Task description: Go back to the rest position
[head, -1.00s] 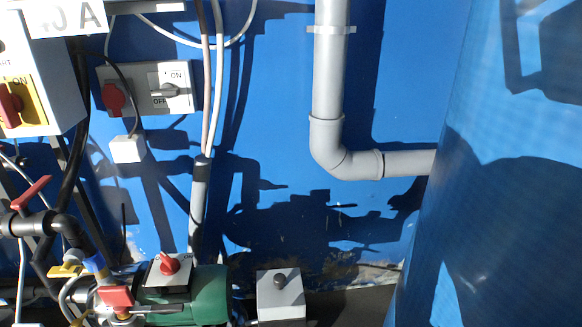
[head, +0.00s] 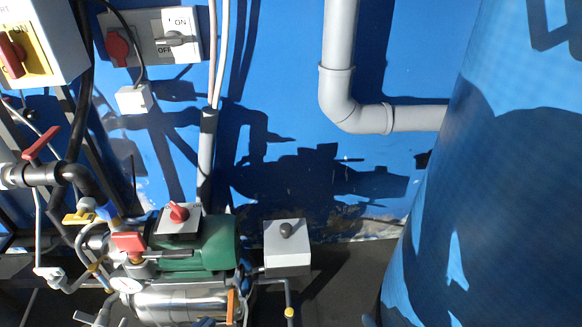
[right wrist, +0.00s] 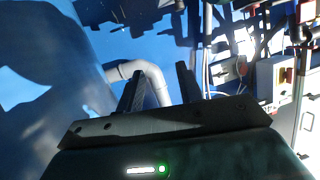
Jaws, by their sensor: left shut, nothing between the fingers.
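My right gripper (right wrist: 160,72) shows in the right wrist view, with its two dark fingers spread apart. Nothing is between the fingers, and the grey pipe and blue wall lie beyond them. I cannot make out either gripper in the head view. Dark shadows (head: 320,185) that look like my arms fall on the blue wall.
A green pump (head: 205,250) stands low at left, below a switch panel (head: 155,38) and beside a red-handled valve (head: 40,143). A grey box (head: 287,248) is right of the pump. A grey pipe (head: 340,60) bends right toward a large blue tank (head: 500,180).

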